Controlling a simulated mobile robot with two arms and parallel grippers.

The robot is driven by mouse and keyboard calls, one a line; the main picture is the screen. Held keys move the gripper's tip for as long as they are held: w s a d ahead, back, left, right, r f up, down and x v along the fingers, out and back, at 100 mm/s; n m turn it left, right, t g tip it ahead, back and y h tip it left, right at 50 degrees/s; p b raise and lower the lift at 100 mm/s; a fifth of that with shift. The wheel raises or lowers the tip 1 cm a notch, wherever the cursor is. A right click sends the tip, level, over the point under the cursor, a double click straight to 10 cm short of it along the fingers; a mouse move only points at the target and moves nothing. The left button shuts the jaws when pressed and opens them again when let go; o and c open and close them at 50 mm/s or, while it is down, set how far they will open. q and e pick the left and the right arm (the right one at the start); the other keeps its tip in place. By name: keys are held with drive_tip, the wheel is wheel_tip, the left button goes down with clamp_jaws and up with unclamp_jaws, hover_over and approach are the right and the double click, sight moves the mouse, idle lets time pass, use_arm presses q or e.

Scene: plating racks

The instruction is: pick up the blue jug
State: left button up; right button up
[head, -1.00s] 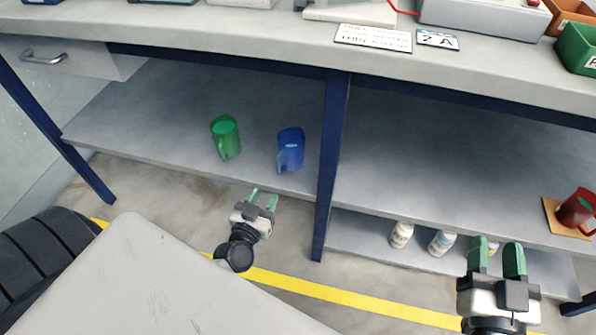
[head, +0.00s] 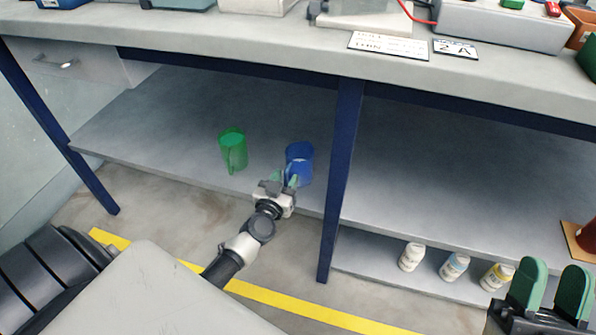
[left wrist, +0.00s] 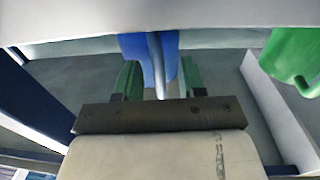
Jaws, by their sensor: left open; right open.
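The blue jug (head: 300,153) stands upright on the under-bench shelf, left of the dark blue middle post. My left gripper (head: 284,178) is open at the near side of the jug and overlaps its lower part in the head view. In the left wrist view, the blue jug (left wrist: 134,47) is just ahead, and its handle hangs in the gap between the green fingers of my left gripper (left wrist: 160,80). Whether a finger touches it I cannot tell. My right gripper (head: 553,285) is open and empty at the lower right, away from the jug.
A green jug (head: 233,152) stands on the same shelf, left of the blue one. The middle post (head: 342,170) is close on the right. Several white bottles (head: 411,257) stand on the lower right shelf. The bench top (head: 280,48) overhangs the shelf.

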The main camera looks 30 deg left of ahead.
use_arm(q)
drive_tip(key=shift+w, duration=0.25)
clamp_jaws()
drive_tip(key=shift+r, duration=0.15)
